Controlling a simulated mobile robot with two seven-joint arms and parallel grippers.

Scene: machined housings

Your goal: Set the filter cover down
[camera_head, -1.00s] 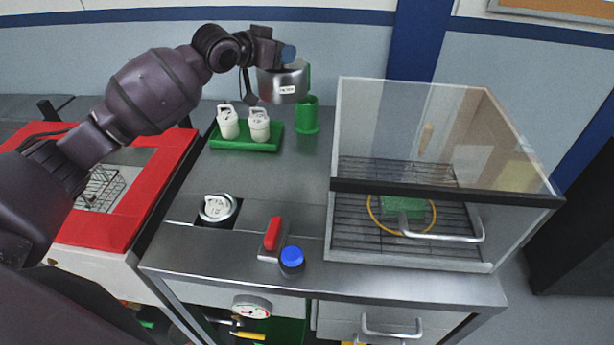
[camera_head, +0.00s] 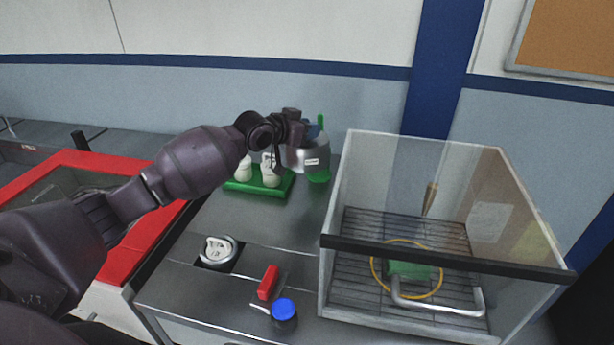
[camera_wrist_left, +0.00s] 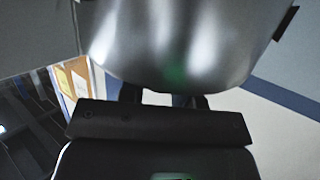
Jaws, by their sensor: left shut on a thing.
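The filter cover (camera_head: 311,161) is a shiny metal cup with a small white label. My left gripper (camera_head: 298,139) is shut on it at the back of the bench. In the head view the cover overlaps a green cylindrical holder (camera_head: 319,177), hiding much of it; I cannot tell whether they touch. The cover's curved metal side fills the top of the left wrist view (camera_wrist_left: 180,45), close to the dark gripper body (camera_wrist_left: 160,125). The cover's underside is hidden. My right gripper is not in view.
A green tray (camera_head: 250,188) with white filter pieces stands left of the cover. A glass-walled case (camera_head: 440,246) stands to the right. A round metal housing (camera_head: 218,252), a red handle (camera_head: 268,282) and a blue-capped part (camera_head: 284,309) are in front. The bench middle is clear.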

